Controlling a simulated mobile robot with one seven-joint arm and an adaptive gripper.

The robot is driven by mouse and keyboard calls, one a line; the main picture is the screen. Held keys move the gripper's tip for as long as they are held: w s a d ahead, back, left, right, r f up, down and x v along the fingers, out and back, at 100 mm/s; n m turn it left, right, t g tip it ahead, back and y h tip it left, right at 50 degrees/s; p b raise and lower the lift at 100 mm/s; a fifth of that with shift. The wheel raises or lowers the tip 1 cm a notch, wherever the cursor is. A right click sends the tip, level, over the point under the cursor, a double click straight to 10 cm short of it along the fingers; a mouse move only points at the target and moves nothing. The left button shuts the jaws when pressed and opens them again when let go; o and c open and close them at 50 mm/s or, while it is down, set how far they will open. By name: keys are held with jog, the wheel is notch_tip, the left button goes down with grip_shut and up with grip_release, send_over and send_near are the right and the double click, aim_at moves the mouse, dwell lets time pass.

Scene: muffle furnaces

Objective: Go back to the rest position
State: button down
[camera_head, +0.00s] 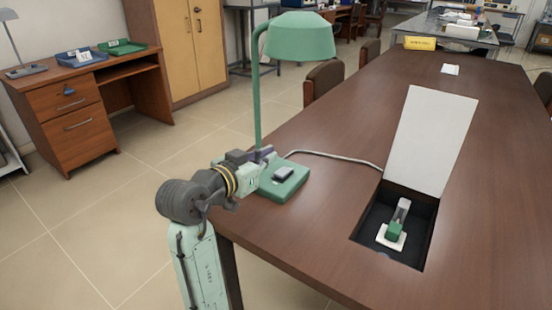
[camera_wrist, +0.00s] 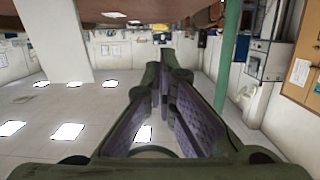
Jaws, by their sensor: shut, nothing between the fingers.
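My gripper (camera_head: 268,155) is at the near left edge of the long brown table (camera_head: 320,200), beside the stem of a green desk lamp (camera_head: 303,38) and above its base. In the wrist view, my gripper (camera_wrist: 166,65) has its dark green fingers with purple pads close together at the tips and nothing between them. The lamp stem (camera_wrist: 228,60) rises just right of the fingers there. I cannot tell from these views whether the gripper touches the lamp. My arm reaches up from the near side of the picture.
The green lamp base (camera_head: 288,190) has a cable running right. A recess in the table has an open white lid (camera_head: 432,140) and holds a green and grey device (camera_head: 394,231). A wooden desk (camera_head: 75,125) stands at left. Chairs line the table's far left side. Floor at left is clear.

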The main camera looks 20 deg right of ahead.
jog(key=shift+s+a+r, duration=0.1)
jog(key=shift+s+a, duration=0.1)
